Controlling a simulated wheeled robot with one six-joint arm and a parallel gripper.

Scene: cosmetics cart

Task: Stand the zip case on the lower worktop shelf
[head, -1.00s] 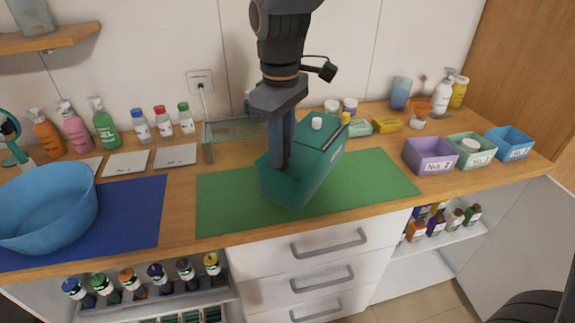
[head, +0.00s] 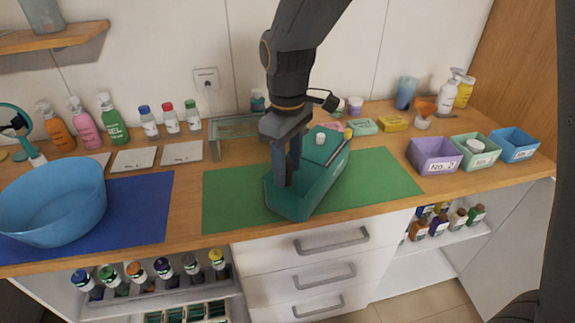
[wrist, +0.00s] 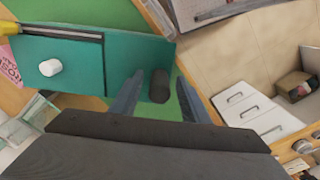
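My gripper (head: 286,180) points down at the box's near end. In the wrist view its fingertips (wrist: 158,95) are apart, with a dark upright cylinder (wrist: 158,84) showing between them; contact is not clear. A low glass-topped shelf (head: 238,127) stands on the worktop behind the box.
A blue basin (head: 50,205) sits on the blue mat at left. Pump and capped bottles line the wall. Purple (head: 434,155), mint and blue bins stand at right. The green mat (head: 385,180) is bare right of the box. A wall shelf (head: 55,38) is at upper left.

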